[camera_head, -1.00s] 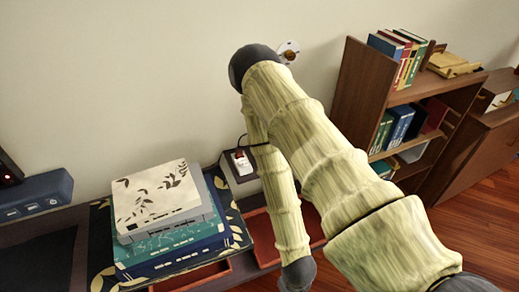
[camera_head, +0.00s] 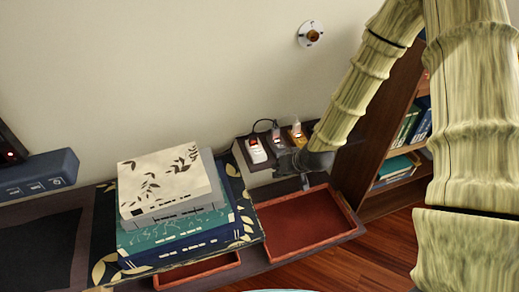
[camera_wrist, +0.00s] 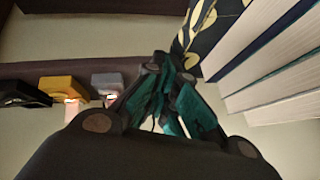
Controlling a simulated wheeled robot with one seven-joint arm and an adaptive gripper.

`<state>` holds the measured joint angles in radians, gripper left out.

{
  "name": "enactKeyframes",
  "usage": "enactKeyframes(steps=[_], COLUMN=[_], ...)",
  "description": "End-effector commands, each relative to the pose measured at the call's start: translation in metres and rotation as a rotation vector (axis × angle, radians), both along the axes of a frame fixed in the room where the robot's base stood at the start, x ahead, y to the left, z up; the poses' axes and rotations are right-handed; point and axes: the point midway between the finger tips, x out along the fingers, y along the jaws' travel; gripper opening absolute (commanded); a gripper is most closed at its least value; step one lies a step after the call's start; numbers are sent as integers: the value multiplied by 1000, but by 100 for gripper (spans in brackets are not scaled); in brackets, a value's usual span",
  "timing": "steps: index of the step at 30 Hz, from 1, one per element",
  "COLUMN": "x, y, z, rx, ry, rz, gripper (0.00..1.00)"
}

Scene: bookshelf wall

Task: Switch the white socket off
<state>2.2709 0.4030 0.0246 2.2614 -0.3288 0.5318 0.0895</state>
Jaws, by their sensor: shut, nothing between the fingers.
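The white socket (camera_head: 257,151) sits at the left end of a row of sockets on a dark ledge against the wall, with a small reddish-orange switch on it. My gripper (camera_head: 283,163) is low and just right of the white socket in the head view, apart from it as far as I can tell. In the wrist view my gripper (camera_wrist: 165,75) is shut and empty, its teal-padded fingers together. I cannot make out the white socket in the wrist view; the fingers may hide it.
A grey socket (camera_wrist: 107,84), a yellow socket (camera_wrist: 62,87) and a black one (camera_wrist: 22,93) line the ledge. A book stack (camera_head: 172,205) stands left of the sockets. A red tray (camera_head: 305,225) lies in front. A bookshelf (camera_head: 385,135) stands right.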

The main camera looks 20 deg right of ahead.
Motion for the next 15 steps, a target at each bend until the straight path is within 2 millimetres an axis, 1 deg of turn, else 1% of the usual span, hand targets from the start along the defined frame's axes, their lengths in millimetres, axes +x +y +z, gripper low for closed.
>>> enactKeyframes(steps=[1,3,6,10,12,15], x=[17,37,56,72,76,79], y=[-5,-10,-15,-21,-22,-23], z=[14,35,59,81,87,88], rx=[15,32,48,60,65,65], ry=[-41,-89,-139,-183,-194,-199], rz=[-5,-6,-4,-4,-3,-2], gripper=[0,0,0,0,0,0])
